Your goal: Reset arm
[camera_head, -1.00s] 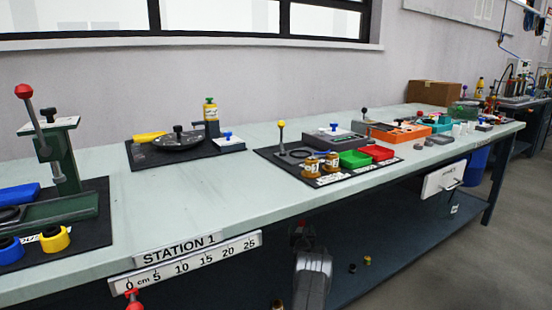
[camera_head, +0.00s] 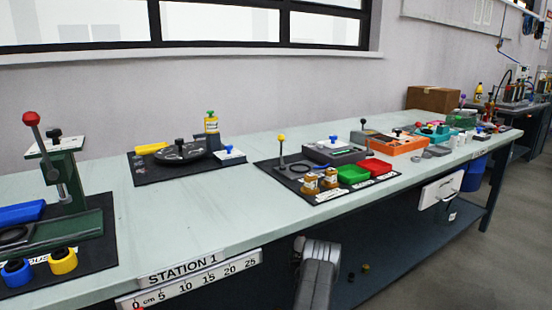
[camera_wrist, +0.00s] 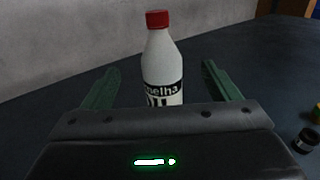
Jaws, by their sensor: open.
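My gripper (camera_wrist: 160,66) is open in the wrist view, with its two green fingers spread wide. A white bottle (camera_wrist: 162,62) with a red cap and a dark label stands upright in the middle, between the fingers in the picture. There is a visible gap on each side of it, and neither finger touches it. Its lower part is hidden behind my gripper's body. How far it stands from the fingertips is hard to tell. In the head view my grey arm (camera_head: 318,275) reaches low in front of the bench, and the gripper does not show there.
The bottle stands on a dark blue surface (camera_wrist: 265,75) near a grey wall. Small dark and yellow items (camera_wrist: 306,140) are at its right. The pale bench top (camera_head: 190,210) above holds a green press (camera_head: 62,185), black mats and small red and green trays (camera_head: 375,167).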

